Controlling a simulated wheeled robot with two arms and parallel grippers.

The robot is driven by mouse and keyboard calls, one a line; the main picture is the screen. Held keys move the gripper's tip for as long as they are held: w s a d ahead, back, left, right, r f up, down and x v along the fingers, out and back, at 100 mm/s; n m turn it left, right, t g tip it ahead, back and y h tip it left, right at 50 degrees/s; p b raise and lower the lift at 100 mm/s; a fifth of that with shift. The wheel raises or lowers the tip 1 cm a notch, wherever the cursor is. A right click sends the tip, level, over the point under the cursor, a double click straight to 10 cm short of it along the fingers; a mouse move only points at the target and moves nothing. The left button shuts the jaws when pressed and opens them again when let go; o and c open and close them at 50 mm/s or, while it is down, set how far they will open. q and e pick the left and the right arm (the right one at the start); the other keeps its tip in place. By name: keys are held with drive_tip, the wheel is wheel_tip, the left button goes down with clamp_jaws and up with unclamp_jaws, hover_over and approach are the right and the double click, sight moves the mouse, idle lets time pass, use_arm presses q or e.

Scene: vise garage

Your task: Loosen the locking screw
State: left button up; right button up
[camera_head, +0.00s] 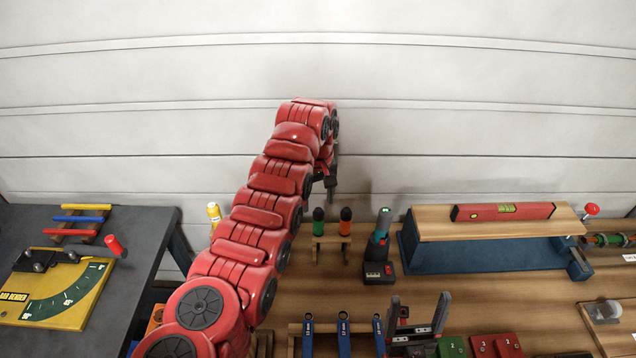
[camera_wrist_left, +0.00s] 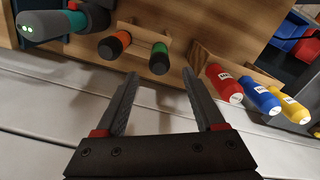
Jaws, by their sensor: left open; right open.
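No part is clearly marked as the locking screw.
A blue vise (camera_head: 480,255) carries a wooden board and a red level (camera_head: 503,211). Orange and green handles (camera_head: 332,222) sit in a rack beside a cordless screwdriver (camera_head: 379,245). The central wooden bench top is fairly clear.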

sight(318, 210)
use_arm(q)
drive_tip(key=f, duration=0.2)
drive_tip(key=f+b, duration=0.1)
drive_tip(key=f, duration=0.2)
drive_tip(key=shift+s+f, duration=0.2)
drive_tip(key=shift+f, duration=0.1)
drive_tip(key=shift+w+f, duration=0.15)
drive_tip(key=shift+f, duration=0.2)
drive_tip(key=shift+d+r, duration=0.1)
drive_tip(key=shift+c, duration=0.2)
clamp_jaws()
drive_tip(key=shift+r, duration=0.1)
